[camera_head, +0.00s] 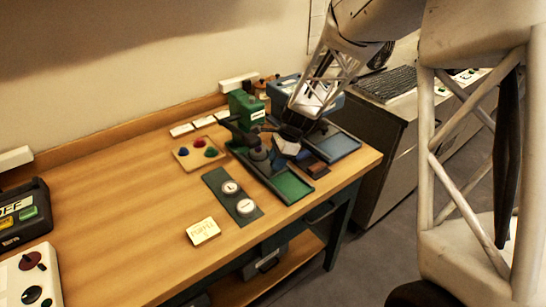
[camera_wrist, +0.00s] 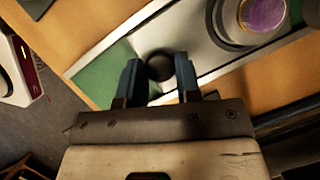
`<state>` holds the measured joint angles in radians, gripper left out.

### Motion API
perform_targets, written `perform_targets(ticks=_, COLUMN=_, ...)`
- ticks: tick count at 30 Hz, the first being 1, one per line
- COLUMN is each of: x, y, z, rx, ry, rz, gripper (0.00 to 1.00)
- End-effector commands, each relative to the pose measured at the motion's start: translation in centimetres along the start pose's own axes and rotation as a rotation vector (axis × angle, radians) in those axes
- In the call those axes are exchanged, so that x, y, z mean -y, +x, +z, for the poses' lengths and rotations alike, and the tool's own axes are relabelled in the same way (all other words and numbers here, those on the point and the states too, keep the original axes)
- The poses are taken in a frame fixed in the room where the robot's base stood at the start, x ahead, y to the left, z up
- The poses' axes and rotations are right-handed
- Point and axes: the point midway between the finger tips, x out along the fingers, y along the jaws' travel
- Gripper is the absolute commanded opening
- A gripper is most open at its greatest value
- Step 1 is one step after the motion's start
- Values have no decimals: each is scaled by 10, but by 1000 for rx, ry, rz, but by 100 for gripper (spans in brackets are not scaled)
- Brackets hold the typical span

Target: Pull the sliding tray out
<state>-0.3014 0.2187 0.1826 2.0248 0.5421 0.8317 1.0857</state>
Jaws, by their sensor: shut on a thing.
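A long tray with a green floor (camera_head: 293,186) runs forward from a green hand-press-like machine (camera_head: 246,108) on the bench. In the wrist view its green end (camera_wrist: 103,76) lies beside a pale grey sliding plate (camera_wrist: 203,52). A round dark knob (camera_wrist: 160,66) stands at this plate's end. My gripper (camera_wrist: 158,76) has one finger on each side of the knob and is shut on it. A round holder with a purple disc (camera_wrist: 264,13) sits further along the plate. In the head view my gripper (camera_head: 288,146) is over the tray, its fingertips hard to make out.
A blue machine (camera_head: 285,88) with its own grey-blue tray (camera_head: 338,146) stands close on the right. A dark plate with two round pale pieces (camera_head: 231,187), a board with coloured knobs (camera_head: 197,153) and a note block (camera_head: 203,231) lie left.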

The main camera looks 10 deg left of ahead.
Motion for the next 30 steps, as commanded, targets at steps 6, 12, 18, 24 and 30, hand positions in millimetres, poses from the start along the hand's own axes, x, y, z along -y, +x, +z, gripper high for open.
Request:
perform_targets(ticks=6, x=-24, y=-6, z=-10, rx=0, ry=1, rz=-3, gripper=0)
perform_targets(ticks=12, x=-47, y=-10, z=-18, rx=-1, ry=1, rz=-4, gripper=0)
perform_targets(ticks=18, x=-70, y=-13, z=-28, rx=-1, ry=1, rz=-4, gripper=0)
perform_targets(ticks=24, x=-93, y=-17, z=-36, rx=-1, ry=1, rz=-4, gripper=0)
perform_targets(ticks=30, x=-105, y=-19, z=-41, rx=-2, ry=0, rz=-5, gripper=0)
